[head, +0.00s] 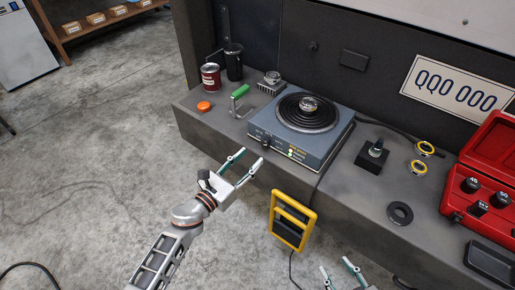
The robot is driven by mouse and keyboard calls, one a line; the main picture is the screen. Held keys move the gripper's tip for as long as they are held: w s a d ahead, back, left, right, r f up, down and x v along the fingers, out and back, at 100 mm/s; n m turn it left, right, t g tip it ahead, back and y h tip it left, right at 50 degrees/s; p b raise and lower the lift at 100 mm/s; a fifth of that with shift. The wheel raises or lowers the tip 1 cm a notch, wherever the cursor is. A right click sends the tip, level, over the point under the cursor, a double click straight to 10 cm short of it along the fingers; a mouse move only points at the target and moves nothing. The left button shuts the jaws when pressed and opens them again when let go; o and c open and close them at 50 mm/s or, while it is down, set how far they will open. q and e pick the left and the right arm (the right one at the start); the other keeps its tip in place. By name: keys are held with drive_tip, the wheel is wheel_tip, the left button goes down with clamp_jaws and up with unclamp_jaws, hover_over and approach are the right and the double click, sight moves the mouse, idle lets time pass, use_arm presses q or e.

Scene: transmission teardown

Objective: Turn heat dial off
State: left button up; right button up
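The hot plate (322,146) is a blue-grey box with a black coil on top, standing on the grey bench. A small dark dial (265,143) is on the left part of its front panel. Green and yellow lights (291,152) glow on the panel's right part. A small metal part (309,104) sits on the coil. My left gripper (252,155) is open and empty, just in front of the panel and below the dial, apparently apart from it. My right gripper (335,263) is open and empty at the bottom edge. The dial's exact setting is too small to read.
A green-handled tool (240,92), an orange cap (204,106) and a red can (211,77) stand left of the hot plate. A yellow-framed device (292,220) hangs at the bench front. Rings, a black block (372,160) and a red toolbox (484,185) are right.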

sight(264, 145)
use_arm(q)
drive_tip(key=x, duration=0.6)
drive_tip(key=shift+w+d+b, duration=0.2)
drive_tip(key=shift+b, duration=0.1)
drive_tip(key=c, duration=1.1)
